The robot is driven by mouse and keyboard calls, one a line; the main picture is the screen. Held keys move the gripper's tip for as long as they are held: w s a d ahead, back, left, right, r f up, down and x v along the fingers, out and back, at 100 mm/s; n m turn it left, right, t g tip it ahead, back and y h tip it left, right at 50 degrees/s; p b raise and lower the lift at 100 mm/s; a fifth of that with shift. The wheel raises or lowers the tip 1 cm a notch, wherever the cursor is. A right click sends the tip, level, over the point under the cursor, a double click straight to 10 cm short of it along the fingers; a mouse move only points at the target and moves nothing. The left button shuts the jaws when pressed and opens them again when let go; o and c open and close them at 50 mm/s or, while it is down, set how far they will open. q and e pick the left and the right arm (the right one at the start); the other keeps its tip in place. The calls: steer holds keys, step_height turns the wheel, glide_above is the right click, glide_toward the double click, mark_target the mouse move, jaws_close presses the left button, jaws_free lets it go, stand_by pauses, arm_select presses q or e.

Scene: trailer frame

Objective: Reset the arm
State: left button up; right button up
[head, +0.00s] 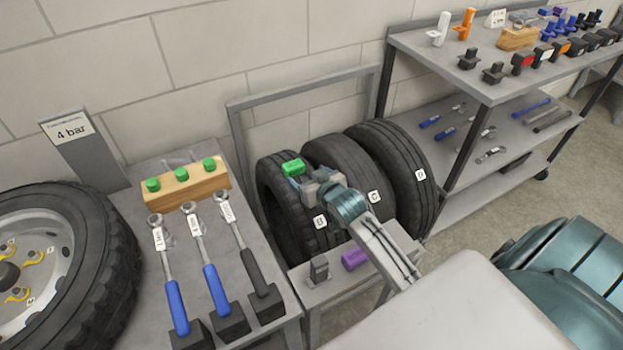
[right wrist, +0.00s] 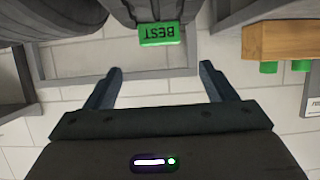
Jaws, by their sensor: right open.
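My right gripper (head: 302,183) reaches in from the lower right in the head view, in front of the standing tyres. In the right wrist view its two fingers (right wrist: 160,84) are spread with nothing between them. My left gripper is not in view.
Two more tyres (head: 345,160) (head: 395,160) stand in the rack. A bench at left holds torque wrenches (head: 211,280) and a wooden block with green pegs (head: 187,188). A purple block (head: 354,258) lies on a small stand below my arm. Loaded shelves (head: 490,85) stand at right.

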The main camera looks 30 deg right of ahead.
steer(key=shift+v, duration=0.75)
